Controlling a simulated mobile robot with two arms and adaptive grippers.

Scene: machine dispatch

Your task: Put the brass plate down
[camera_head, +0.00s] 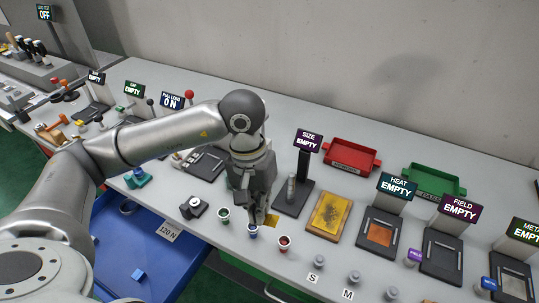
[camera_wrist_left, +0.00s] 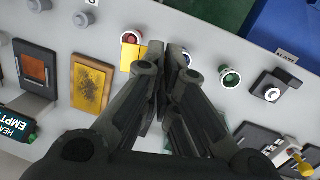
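The brass plate (camera_head: 271,220) is a small flat yellow piece at the fingertips of my left gripper (camera_head: 257,222), above the table's front part. In the left wrist view, the brass plate (camera_wrist_left: 129,58) sticks out to the left of the nearly closed fingers (camera_wrist_left: 168,58); the rest of it is hidden behind them. The gripper looks shut on it, pointing down just behind the blue cup (camera_head: 253,231). Whether the plate touches the table or a cup is hard to tell. My right gripper is in neither view.
A green cup (camera_head: 224,215) and a red cup (camera_head: 284,243) stand close by. A speckled yellow pad (camera_head: 329,216) and the SIZE post (camera_head: 304,165) are to the right. Red (camera_head: 352,157) and green (camera_head: 433,181) trays stand behind. A blue bin (camera_head: 150,245) is below the front edge.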

